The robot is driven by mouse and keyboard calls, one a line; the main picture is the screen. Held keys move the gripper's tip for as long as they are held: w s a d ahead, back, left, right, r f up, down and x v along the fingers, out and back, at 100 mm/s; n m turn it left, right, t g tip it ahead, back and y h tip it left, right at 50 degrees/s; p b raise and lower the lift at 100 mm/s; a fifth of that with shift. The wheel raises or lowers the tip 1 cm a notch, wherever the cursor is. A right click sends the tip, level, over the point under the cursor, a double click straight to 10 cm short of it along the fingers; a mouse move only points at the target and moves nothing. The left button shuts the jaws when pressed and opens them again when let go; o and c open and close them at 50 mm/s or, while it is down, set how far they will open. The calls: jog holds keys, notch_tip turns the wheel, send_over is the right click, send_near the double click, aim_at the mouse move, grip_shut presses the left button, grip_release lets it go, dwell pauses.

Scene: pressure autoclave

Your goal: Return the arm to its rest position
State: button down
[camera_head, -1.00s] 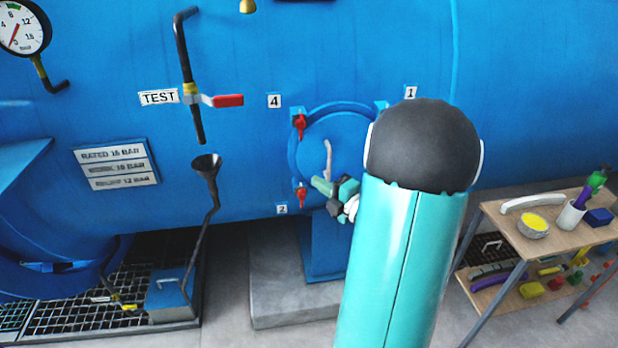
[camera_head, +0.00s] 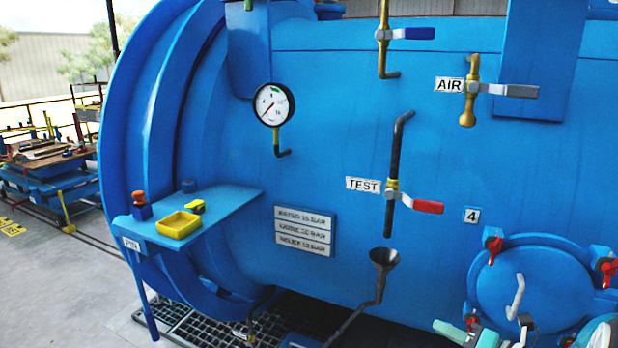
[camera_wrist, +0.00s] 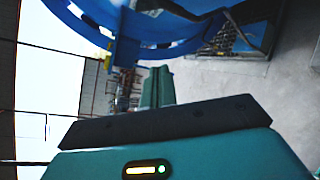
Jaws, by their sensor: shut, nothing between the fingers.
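My gripper (camera_head: 442,327) shows at the bottom edge of the head view, right of the middle. Its teal fingers point left, in front of the lower left of the round blue hatch (camera_head: 535,300). The fingers are together with nothing between them. They also show as a narrow teal pair in the wrist view (camera_wrist: 158,88). Most of my arm is below the head view.
The blue autoclave (camera_head: 340,130) fills most of the head view. The red TEST lever (camera_head: 428,207), the black funnel (camera_head: 383,259) and the grey AIR lever (camera_head: 515,91) stick out. A blue shelf (camera_head: 225,203) holds a yellow tray (camera_head: 178,225).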

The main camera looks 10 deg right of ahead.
jog(key=s+a+n+g, duration=0.3)
jog(key=a+n+g, duration=0.2)
jog(key=a+n, duration=0.45)
jog(key=s+a+n+g, duration=0.3)
jog(key=a+n+g, duration=0.1)
jog(key=a+n, duration=0.5)
jog(key=s+r+n+h, duration=0.2)
jog(key=n+h, duration=0.1)
jog(key=n, duration=0.8)
jog(key=s+a+r+n+h, duration=0.1)
jog(key=s+r+n+h, duration=0.2)
jog(key=n, duration=0.9)
jog(key=shift+s+r+t+h, duration=0.15)
jog(key=shift+s+t+h, duration=0.1)
jog(key=shift+t+h, duration=0.2)
jog(key=shift+d, duration=0.2)
